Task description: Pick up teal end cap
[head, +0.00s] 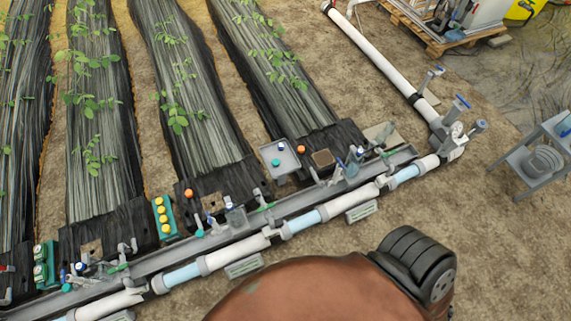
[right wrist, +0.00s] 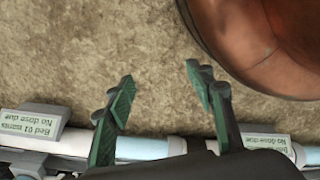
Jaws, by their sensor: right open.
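A small round teal piece (head: 276,162), which looks like an end cap, lies in a grey tray (head: 289,171) beside the channel in the head view. Another small teal piece (head: 200,233) lies near the channel's far edge, and a third (head: 67,288) is at the lower left; I cannot tell if these are caps. My right gripper (right wrist: 161,80) is open and empty above bare soil in the right wrist view, with the pipe behind it. No teal cap shows there. Neither gripper shows in the head view.
A white and blue pipe (head: 304,222) runs diagonally beside a grey channel (head: 230,233) carrying several valves. A teal rack (head: 165,229) with yellow tops stands by the beds. Two orange balls (head: 188,193) lie nearby. A grey stand (head: 540,187) is at the right.

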